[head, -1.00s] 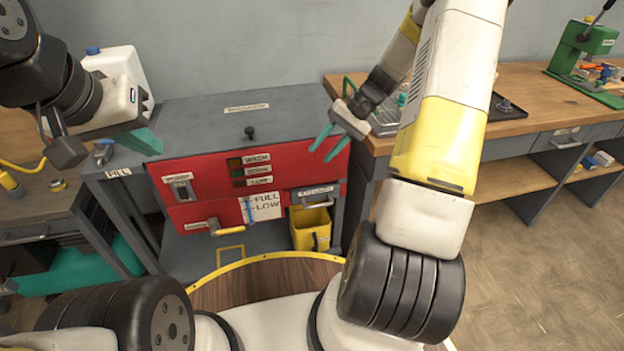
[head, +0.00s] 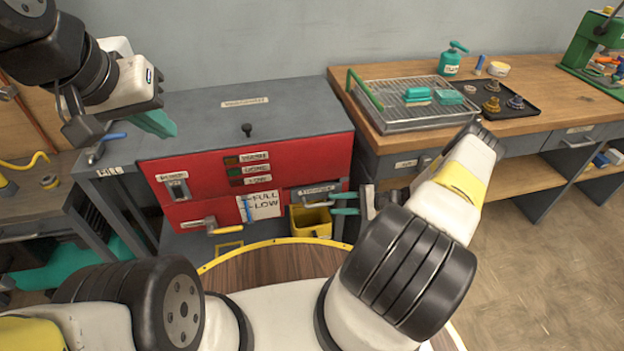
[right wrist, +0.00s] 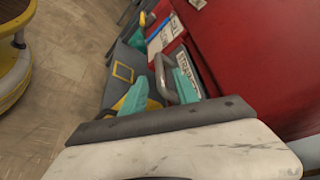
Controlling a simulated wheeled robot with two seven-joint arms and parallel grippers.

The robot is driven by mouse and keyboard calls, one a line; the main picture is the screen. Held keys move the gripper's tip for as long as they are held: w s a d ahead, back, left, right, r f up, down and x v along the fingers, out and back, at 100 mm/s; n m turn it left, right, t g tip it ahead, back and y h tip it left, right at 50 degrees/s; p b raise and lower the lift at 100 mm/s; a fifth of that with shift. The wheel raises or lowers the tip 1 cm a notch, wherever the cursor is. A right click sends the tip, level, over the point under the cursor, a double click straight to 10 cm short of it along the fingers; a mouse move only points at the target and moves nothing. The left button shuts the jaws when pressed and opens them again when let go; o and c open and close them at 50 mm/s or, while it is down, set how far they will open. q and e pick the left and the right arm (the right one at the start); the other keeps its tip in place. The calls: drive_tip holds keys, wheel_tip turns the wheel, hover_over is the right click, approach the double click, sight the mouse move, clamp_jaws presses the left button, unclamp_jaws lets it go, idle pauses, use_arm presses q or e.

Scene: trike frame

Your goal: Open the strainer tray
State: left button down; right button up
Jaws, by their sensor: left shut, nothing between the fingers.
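The strainer tray is the small drawer at the lower right of the red cabinet front, with a white label (head: 319,189) and a grey bar handle (head: 314,204). It looks closed. My right gripper (head: 334,204) is at the handle's right end, its teal fingers apart. In the right wrist view the grey handle (right wrist: 164,84) shows between the open teal fingers (right wrist: 161,84), with no clear grip on it. My left gripper (head: 160,123) is shut and empty, above the left end of the cabinet, away from the tray.
A yellow bin (head: 312,223) sits below the strainer handle. A yellow-gripped lever (head: 226,229) and a FULL/LOW gauge card (head: 264,206) are to its left. The wooden bench (head: 400,71) at right holds a wire rack (head: 415,112). My round base rim is close in front.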

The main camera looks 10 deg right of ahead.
sight(325, 204)
drive_tip(key=x, duration=0.6)
drive_tip(key=shift+a, duration=0.25)
clamp_jaws()
idle(1.2)
